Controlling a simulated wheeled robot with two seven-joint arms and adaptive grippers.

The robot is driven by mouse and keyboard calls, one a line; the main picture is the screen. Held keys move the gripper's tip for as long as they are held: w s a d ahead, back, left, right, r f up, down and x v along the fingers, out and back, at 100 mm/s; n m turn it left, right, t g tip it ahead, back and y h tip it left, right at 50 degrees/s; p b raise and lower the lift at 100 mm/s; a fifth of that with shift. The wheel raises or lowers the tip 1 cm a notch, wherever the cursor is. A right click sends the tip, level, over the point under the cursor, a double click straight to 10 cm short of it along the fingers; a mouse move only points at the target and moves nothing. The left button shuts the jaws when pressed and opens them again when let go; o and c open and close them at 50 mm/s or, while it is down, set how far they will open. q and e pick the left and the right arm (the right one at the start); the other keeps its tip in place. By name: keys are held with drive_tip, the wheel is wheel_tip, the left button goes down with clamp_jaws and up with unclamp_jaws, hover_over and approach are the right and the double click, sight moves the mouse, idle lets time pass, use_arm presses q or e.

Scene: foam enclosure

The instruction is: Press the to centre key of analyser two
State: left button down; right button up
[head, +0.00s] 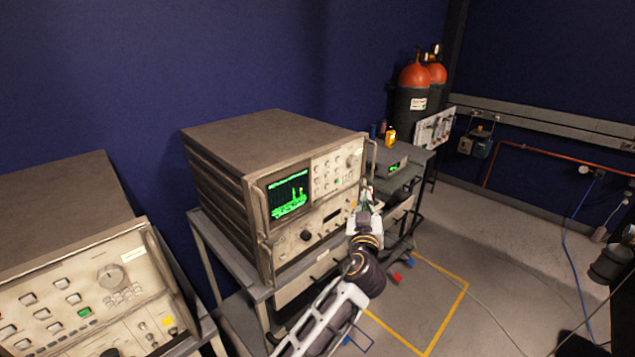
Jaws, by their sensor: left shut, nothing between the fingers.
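An analyser (225,150) with a lit green-trace screen (289,195) stands on a grey bench in the middle of the head view. Small keys (322,178) and a knob sit on its front panel, right of the screen. I cannot read the key labels, so I cannot tell which is the to centre key. My left gripper (367,192) is shut and empty, in front of the right end of this panel. It hides part of the panel's right edge; I cannot tell if it touches. My right gripper is not in view.
A second instrument (75,262) with a large dial and one green key stands at the left. A dark side table (412,158) holds a yellow bottle (390,136). Red-topped cylinders (414,76) stand behind. The floor at the right has yellow tape (447,310) and cables.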

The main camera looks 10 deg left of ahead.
use_arm(q)
drive_tip(key=shift+s+a+r+n+y, duration=0.1)
drive_tip(key=shift+a+n+y, duration=0.45)
drive_tip(key=shift+n, duration=1)
drive_tip(key=shift+s+a+n+y, duration=0.1)
drive_tip(key=shift+a+n+y, duration=0.45)
drive_tip(key=shift+n, duration=0.95)
drive_tip(key=shift+a+r+n+y, duration=0.1)
drive_tip(key=shift+a+n+y, duration=0.45)
drive_tip(key=shift+n, duration=1)
drive_tip(key=shift+a, duration=0.15)
drive_tip(key=shift+a, duration=0.1)
